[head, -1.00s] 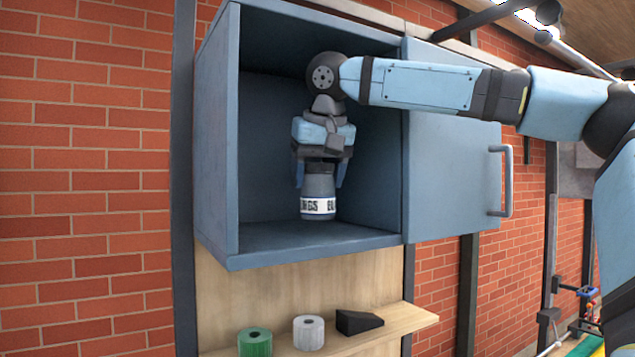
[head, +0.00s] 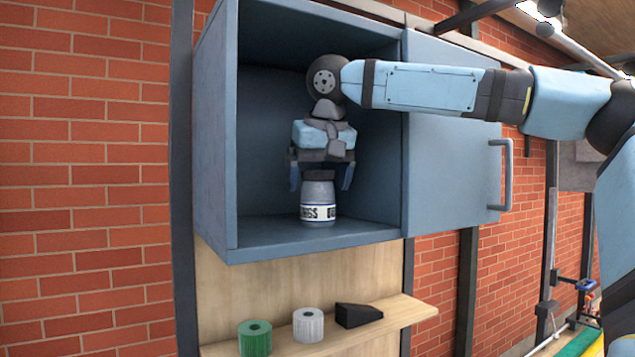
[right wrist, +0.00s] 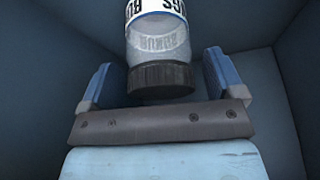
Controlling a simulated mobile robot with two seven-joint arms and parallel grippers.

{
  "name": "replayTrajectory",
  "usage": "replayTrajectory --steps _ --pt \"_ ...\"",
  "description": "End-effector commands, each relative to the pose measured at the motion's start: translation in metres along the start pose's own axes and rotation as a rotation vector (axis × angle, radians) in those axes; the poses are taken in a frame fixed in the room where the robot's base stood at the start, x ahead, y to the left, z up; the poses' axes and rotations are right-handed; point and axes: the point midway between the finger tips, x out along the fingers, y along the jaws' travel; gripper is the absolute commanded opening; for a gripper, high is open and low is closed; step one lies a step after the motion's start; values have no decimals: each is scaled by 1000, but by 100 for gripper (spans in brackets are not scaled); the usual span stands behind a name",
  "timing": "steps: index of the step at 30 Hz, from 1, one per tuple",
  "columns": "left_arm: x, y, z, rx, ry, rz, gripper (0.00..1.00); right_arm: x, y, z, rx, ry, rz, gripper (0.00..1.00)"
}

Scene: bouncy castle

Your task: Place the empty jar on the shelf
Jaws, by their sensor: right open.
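The jar (head: 318,200) has a dark lid and a white label band with dark lettering. It stands upright on the floor of the open blue cabinet (head: 290,237). It also shows in the right wrist view (right wrist: 158,45), its clear wall looking empty, lid toward the gripper. My right gripper (head: 320,180) points down inside the cabinet above the jar. Its blue fingers are spread, one on each side of the lid, with visible gaps in the right wrist view (right wrist: 160,82). My left gripper is not in view.
The cabinet's blue door (head: 455,170) is swung open to the right. Below, a wooden shelf (head: 400,312) holds a green roll (head: 255,338), a white roll (head: 308,325) and a black wedge (head: 357,314). The cabinet floor around the jar is clear.

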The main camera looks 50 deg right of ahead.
Motion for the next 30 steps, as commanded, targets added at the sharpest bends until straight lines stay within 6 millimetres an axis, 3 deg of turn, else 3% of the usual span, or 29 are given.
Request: replayTrajectory --steps 5,12,18,24,30 --pt "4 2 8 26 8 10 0 -27 0 4 1 6 -2 88" --pt "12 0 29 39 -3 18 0 -48 0 62 -2 6 -2 88" --pt "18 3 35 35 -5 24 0 -63 0 95 0 4 -1 88" --pt "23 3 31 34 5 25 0 -71 0 110 -1 3 0 88" --pt "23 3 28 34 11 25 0 -72 0 111 0 1 -1 88"
